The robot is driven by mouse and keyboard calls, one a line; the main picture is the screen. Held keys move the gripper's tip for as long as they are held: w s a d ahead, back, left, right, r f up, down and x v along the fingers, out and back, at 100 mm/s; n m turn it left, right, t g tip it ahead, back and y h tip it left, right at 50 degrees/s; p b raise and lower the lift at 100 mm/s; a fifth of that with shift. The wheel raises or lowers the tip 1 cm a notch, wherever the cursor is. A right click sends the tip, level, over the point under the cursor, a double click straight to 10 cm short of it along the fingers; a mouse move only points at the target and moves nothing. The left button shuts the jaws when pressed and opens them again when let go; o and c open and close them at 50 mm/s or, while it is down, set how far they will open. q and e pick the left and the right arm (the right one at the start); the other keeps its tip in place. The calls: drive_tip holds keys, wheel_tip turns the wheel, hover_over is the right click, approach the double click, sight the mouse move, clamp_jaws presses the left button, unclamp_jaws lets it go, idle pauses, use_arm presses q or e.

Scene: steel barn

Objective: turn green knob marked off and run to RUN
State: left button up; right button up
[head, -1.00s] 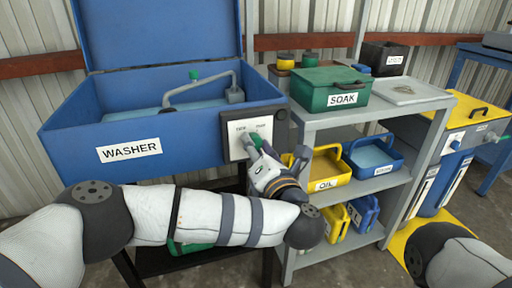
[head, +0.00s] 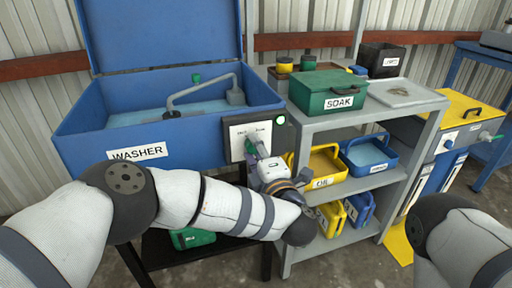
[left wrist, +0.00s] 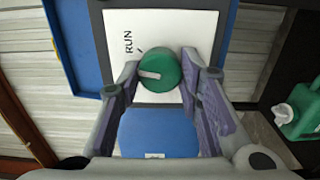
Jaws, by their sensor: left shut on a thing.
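The green knob (left wrist: 160,71) sits on a white plate (left wrist: 118,20) on the front of the blue washer (head: 85,150). My left gripper (head: 256,150) is shut on the knob, with one finger on each side of it in the left wrist view (left wrist: 162,84). The knob's white mark points left in the left wrist view, a little off the tick beside the word RUN. The other label is hidden there and too small to read in the head view. A round lamp (head: 280,120) beside the plate glows green. My right gripper is out of view.
A grey shelf (head: 330,122) right of the washer holds a green SOAK box (head: 325,90), a yellow bin (head: 322,164) and a blue bin (head: 370,157). My right forearm shows at the lower right.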

use_arm(q)
drive_tip(key=m+p, duration=0.1)
drive_tip(key=m, duration=0.3)
drive_tip(key=shift+m, duration=0.3)
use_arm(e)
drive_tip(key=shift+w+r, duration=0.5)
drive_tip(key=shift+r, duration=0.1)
use_arm(q)
drive_tip(key=shift+m, duration=0.3)
drive_tip(key=o, duration=1.2)
drive_tip(key=shift+c, duration=0.2)
drive_tip(key=v, duration=1.2)
